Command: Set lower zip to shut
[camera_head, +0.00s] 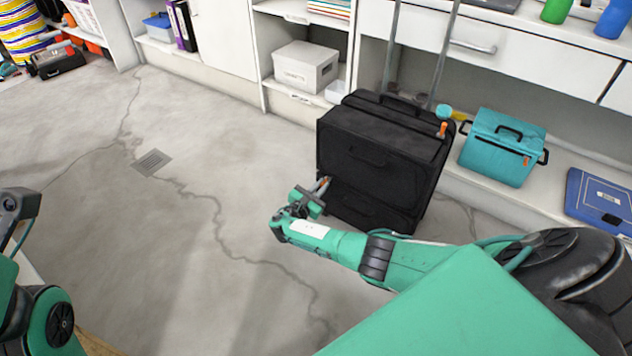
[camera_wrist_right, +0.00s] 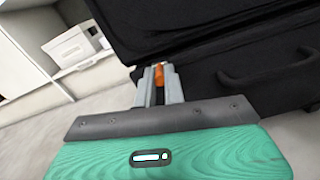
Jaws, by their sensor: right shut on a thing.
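A black soft-sided case (camera_head: 372,160) stands upright on the floor against the shelving, its telescopic handle raised. It also fills the top right of the right wrist view (camera_wrist_right: 210,35). My right gripper (camera_head: 322,186) is at the case's left front edge, low down. Its grey fingers are shut on the orange lower zip pull (camera_wrist_right: 159,78), at the left end of the seam above the lower pocket. Another orange pull (camera_head: 442,130) sits at the top right of the case. Parts of my left arm show at the left edge; its gripper is not in view.
A teal cooler box (camera_head: 503,146) stands right of the case on the low shelf, with a blue case (camera_head: 600,203) further right. A white box (camera_head: 305,66) is on the shelf behind.

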